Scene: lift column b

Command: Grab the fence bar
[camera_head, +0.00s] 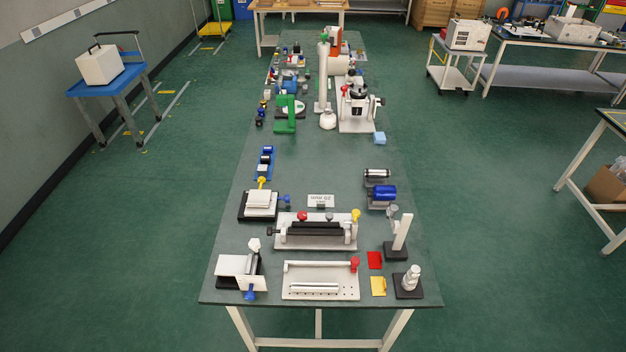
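Near the front edge of the long table (345,165), a light base plate (335,275) lies flat. A long white bar (318,263) runs along its back side, with a red knob (354,263) at its right end; this looks like the fence bar. A shorter silver bar (314,288) lies across the front of the same plate, parallel to the white one. I cannot tell for certain which of the two is the fence bar. Neither of my grippers is in view.
Behind the plate stands a fixture with a dark roller (316,228). A white angled fixture (240,270) is at left. Red (374,260) and yellow (378,286) pieces and a small post stand (408,282) are at right. The table's middle is fairly clear.

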